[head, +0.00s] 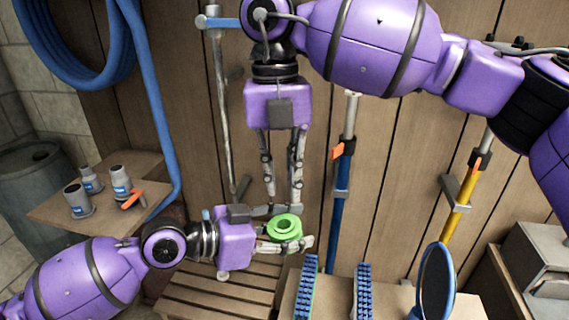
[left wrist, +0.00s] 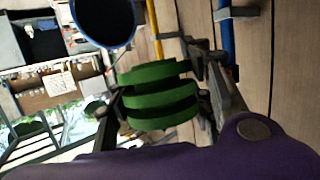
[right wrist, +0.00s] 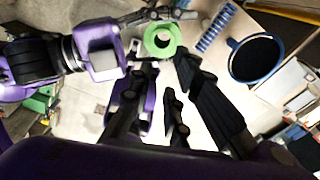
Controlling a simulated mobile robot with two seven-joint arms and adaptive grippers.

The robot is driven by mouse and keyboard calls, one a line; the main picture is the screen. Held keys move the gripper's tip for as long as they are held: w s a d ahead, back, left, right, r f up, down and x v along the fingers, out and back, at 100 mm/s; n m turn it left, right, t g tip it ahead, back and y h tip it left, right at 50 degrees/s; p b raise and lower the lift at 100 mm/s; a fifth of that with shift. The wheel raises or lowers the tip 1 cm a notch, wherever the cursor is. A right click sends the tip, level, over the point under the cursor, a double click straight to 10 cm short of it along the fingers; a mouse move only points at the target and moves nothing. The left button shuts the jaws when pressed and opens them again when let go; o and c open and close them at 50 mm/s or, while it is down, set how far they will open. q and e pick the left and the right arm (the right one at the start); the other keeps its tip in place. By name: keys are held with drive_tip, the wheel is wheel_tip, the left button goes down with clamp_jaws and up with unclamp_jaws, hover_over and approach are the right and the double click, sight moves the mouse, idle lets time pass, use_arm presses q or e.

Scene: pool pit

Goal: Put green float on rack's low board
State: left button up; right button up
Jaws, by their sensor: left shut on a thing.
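The green float (head: 284,227) is a ringed spool shape held in the air by my left gripper (head: 286,243). In the left wrist view the float (left wrist: 158,95) sits between the two fingers. My right gripper (head: 278,210) hangs just above the float, fingers apart and pointing down. In the right wrist view the float (right wrist: 162,41) shows beyond its open fingertips, with nothing between them; I cannot tell if they touch it. A slatted wooden board (head: 215,295) lies low, below my left arm. I cannot tell from these views whether it is the rack's low board.
A wooden shelf (head: 60,215) at the left bears several grey cups (head: 77,200). Blue brushes (head: 309,275) and a blue-rimmed round thing (head: 435,285) stand at the lower right. Poles, one blue (head: 340,200) and one yellow (head: 459,210), hang on the plank wall.

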sight(293, 223)
drive_tip(key=shift+t+h, duration=0.4)
drive_tip(key=shift+t, duration=0.1)
drive_tip(key=f, duration=0.3)
drive_tip(key=w+d+f, duration=0.1)
drive_tip(key=f, duration=0.3)
drive_tip(key=d+f, duration=0.1)
drive_tip(key=f, duration=0.2)
drive_tip(key=shift+w+f, duration=0.15)
drive_tip(key=shift+w, duration=0.05)
drive_tip(key=shift+a, duration=0.1)
clamp_jaws()
use_arm(q)
drive_tip(key=o, duration=1.4)
drive_tip(key=shift+c, duration=0.2)
